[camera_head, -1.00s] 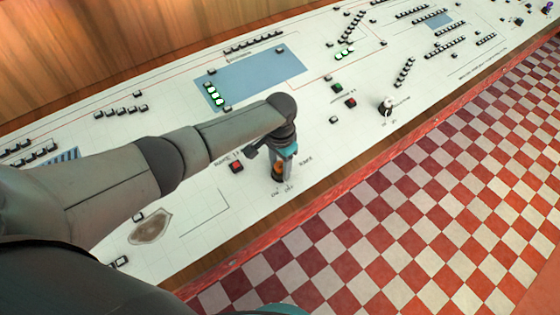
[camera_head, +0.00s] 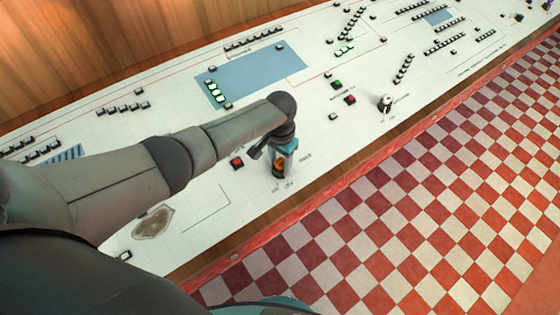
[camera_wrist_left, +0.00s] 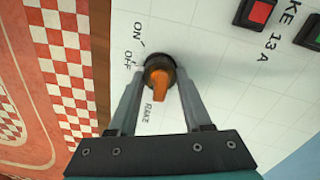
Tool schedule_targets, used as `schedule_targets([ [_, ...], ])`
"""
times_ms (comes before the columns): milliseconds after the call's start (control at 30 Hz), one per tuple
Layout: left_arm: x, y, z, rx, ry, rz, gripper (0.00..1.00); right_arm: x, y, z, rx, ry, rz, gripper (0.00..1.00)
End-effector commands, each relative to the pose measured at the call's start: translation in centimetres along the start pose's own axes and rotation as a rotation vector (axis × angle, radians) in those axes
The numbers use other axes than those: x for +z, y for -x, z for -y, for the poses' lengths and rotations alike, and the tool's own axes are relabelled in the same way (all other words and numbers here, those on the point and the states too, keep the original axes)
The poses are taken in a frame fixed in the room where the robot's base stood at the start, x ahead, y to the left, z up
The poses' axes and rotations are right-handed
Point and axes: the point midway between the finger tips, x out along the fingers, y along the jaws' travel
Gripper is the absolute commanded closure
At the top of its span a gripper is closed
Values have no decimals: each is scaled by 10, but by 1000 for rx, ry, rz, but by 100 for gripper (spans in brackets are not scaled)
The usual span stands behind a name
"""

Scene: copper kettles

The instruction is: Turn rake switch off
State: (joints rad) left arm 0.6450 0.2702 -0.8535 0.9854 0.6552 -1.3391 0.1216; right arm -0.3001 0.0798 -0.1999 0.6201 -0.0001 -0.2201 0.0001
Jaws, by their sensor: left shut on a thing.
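The rake switch is an orange knob (camera_wrist_left: 160,82) on a dark round base, set in the white panel and marked RAKE, with ON and OFF printed beside it. In the left wrist view, its orange handle runs down the picture, towards my gripper's palm. My left gripper (camera_wrist_left: 162,72) has one finger on each side of the knob and is shut on it. In the head view, the left gripper (camera_head: 280,173) points down at the panel, and a bit of orange shows between its fingers. My right gripper is not in view.
The white control panel (camera_head: 330,150) carries many small buttons. A red button (camera_head: 237,162) is close to the left gripper. A black-and-white knob (camera_head: 385,103) stands farther right. The red panel edge and checkered floor (camera_head: 400,220) lie to the right.

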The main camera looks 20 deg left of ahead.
Motion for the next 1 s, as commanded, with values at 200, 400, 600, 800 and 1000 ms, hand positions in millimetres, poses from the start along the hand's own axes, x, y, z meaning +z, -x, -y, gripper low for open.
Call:
schedule_targets([
  [200, 0, 0, 0, 1, 3, -1, 37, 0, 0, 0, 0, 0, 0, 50],
  [400, 0, 0, 0, 1, 1, 0, 21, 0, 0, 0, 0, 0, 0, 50],
  [600, 0, 1, 0, 1, 1, 0, 21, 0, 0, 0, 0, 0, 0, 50],
  [800, 0, 18, 0, 1, 1, -3, 21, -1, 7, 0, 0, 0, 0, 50],
  [1000, -1, 56, 1, 0, 0, -4, 21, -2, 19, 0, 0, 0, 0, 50],
])
